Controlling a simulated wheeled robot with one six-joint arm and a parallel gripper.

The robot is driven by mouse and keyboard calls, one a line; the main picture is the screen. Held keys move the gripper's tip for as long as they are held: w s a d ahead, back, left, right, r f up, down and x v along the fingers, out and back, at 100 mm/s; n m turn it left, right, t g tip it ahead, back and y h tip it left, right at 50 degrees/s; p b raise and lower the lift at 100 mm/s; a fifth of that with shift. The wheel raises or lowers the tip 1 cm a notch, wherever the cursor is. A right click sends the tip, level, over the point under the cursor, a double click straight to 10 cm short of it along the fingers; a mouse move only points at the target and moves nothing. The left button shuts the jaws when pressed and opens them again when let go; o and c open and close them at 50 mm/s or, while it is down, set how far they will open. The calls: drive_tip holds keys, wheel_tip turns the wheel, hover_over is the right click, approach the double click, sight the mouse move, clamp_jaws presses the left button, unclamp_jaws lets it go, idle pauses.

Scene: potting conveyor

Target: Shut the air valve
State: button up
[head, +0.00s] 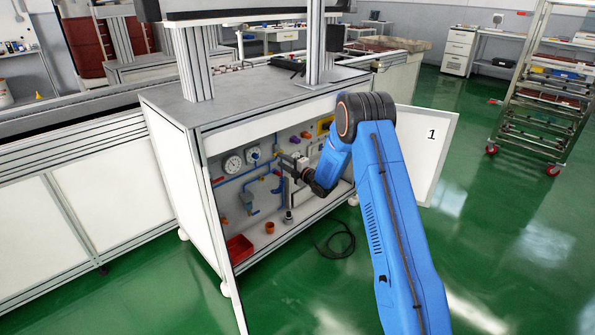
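An open cabinet (199,163) holds a panel with blue pipes (236,178), round gauges and several small fittings in its opening. Small coloured fittings sit on the pipes; which one is the air valve, and how its handle stands, is too small to tell. My blue arm reaches in from the right, and my gripper (287,166) is inside the opening, in front of the right part of the pipework. It hides some of the panel behind it. I cannot tell whether its fingers are apart or touch anything.
The cabinet door (430,150), marked 1, stands open to the right of my arm. A red bin (239,248) and an orange cup (269,228) are low in the cabinet. A black cable (336,243) lies on the green floor. A wheeled rack (548,95) stands at right.

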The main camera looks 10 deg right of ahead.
drive_tip(key=v, duration=1)
drive_tip(key=shift+s, duration=0.25)
drive_tip(key=shift+d, duration=0.15)
drive_tip(key=s+d+r+m+g+h, duration=0.1)
drive_tip(key=s+d+r+m+h, duration=0.15)
drive_tip(key=r, duration=0.35)
drive_tip(key=s+d+r+m+h, duration=0.1)
drive_tip(key=s+r+m+h, duration=0.25)
drive_tip(key=r, duration=0.35)
drive_tip(key=s+d+r+m+g+h, duration=0.15)
drive_tip(key=s+r+m, duration=0.25)
drive_tip(key=s, duration=0.4)
drive_tip(key=s+d+r+m+g+h, duration=0.1)
drive_tip(key=s+d+r+m+h, duration=0.15)
drive_tip(key=s+r, duration=0.35)
drive_tip(key=s+a+f+m+g, duration=0.1)
drive_tip(key=s+m, duration=0.3)
drive_tip(key=s, duration=1)
drive_tip(key=s+a+m+g, duration=0.1)
drive_tip(key=s+m+g, duration=0.2)
drive_tip(key=s, duration=1.2)
drive_tip(key=s+a+f+m+g+y, duration=0.1)
drive_tip(key=s+a+m+g, duration=0.1)
drive_tip(key=s, duration=1.2)
drive_tip(key=m+g, duration=0.1)
drive_tip(key=m, duration=0.1)
drive_tip(key=shift+s+f+m, duration=0.35)
drive_tip(key=shift+s, duration=0.05)
